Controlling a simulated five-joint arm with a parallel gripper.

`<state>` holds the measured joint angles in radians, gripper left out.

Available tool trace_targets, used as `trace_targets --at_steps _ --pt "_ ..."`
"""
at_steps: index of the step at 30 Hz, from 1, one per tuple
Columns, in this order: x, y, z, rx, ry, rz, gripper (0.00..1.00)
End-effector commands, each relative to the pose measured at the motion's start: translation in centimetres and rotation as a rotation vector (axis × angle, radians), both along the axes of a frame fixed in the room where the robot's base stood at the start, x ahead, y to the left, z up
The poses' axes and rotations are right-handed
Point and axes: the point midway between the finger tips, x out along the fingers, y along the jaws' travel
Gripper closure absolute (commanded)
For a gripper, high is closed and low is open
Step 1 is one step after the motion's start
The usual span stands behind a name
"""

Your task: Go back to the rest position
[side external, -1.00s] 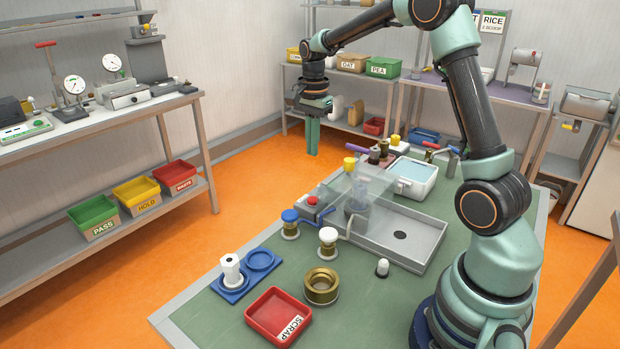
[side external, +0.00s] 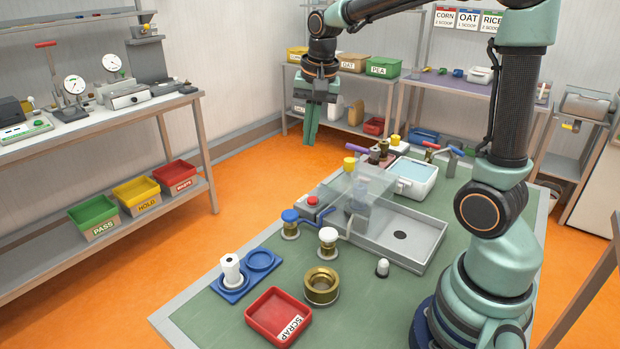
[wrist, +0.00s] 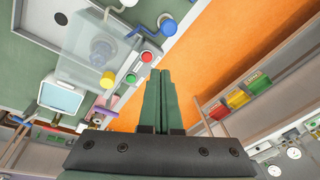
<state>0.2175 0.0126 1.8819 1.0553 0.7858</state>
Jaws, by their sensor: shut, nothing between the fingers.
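My gripper (side external: 310,136) hangs in the air beyond the far left edge of the green-topped table (side external: 225,325), over the orange floor. Its two green fingers point down and are tilted a little. They are closed together with nothing between them. In the wrist view the gripper (wrist: 162,75) is seen from above, its fingers side by side. It touches nothing on the table.
The table holds a red SCRAP tray (side external: 278,318), a brass ring (side external: 321,286), a blue holder (side external: 262,261) with a white piece, a clear-guarded metal tray (side external: 415,225) and a white basin (side external: 412,180). Shelves with bins (side external: 383,67) stand behind my gripper.

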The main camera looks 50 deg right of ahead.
Motion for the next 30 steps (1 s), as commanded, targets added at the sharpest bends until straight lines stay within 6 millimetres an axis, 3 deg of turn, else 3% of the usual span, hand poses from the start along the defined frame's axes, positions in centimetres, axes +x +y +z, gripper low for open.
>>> trace_targets --at_steps 6,15,21,30 --pt "-4.2 4.0 2.0 -0.092 -0.103 0.368 1.00" --pt "-9.3 7.7 1.9 -0.239 -0.222 0.808 1.00" --pt "-10.6 8.6 1.3 -0.292 -0.256 0.943 1.00" --pt "-10.8 8.7 1.2 -0.299 -0.258 0.961 1.00"
